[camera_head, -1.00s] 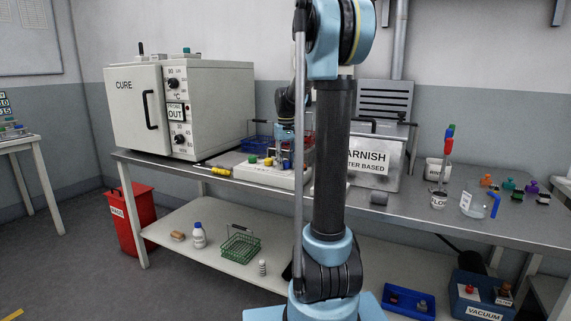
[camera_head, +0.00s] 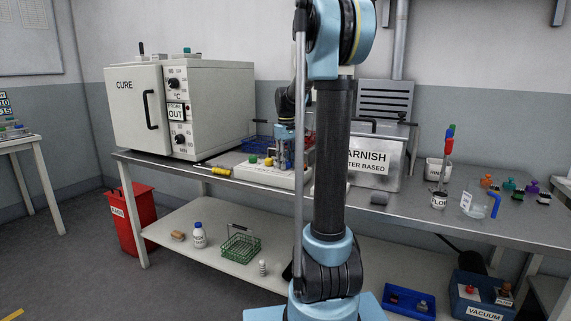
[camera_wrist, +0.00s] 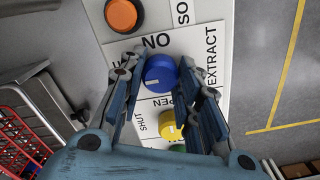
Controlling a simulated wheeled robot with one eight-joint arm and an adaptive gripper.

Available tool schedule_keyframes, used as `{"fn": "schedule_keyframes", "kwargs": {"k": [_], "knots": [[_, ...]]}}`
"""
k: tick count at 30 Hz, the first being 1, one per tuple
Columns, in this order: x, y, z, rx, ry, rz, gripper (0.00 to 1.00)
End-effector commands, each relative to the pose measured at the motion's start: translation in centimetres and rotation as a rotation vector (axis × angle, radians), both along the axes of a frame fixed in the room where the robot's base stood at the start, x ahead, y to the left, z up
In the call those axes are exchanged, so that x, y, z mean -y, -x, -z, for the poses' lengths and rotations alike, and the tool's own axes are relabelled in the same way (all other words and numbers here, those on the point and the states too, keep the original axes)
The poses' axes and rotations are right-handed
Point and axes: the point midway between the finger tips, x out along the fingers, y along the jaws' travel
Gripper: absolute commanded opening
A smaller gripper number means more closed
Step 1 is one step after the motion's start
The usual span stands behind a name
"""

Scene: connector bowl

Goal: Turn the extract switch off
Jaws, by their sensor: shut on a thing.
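The extract switch is a blue round knob (camera_wrist: 160,73) on a white control panel (camera_wrist: 209,38), with the word EXTRACT printed beside it. In the wrist view my gripper (camera_wrist: 163,80) has its two fingers on either side of the knob, shut on it. Part of the lettering around the knob is hidden by the fingers. In the head view my gripper (camera_head: 284,150) points down over the right part of the panel (camera_head: 283,179) on the bench. The blue knob cannot be made out there.
On the panel, an orange knob (camera_wrist: 121,14) and a yellow knob (camera_wrist: 171,125) flank the blue one. A red basket (camera_wrist: 20,142) lies close by. The cure oven (camera_head: 222,105) stands left and the varnish tank (camera_head: 372,160) right. A yellow-handled tool (camera_head: 213,170) lies at the bench front.

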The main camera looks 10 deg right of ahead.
Motion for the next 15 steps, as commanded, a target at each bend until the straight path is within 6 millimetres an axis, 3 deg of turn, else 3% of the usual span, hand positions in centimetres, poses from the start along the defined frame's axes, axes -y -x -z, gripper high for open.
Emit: {"fn": "schedule_keyframes", "kwargs": {"k": [4,5,7,15], "knots": [[0.07,-0.16,-0.08,0.003,0.002,0.001,0.07],[0.07,-0.16,-0.08,0.003,0.002,0.001,0.37],[0.07,-0.13,-0.07,0.002,0.001,0.001,0.51],[0.04,-0.05,-0.03,0.0,0.001,0.001,0.51]]}}
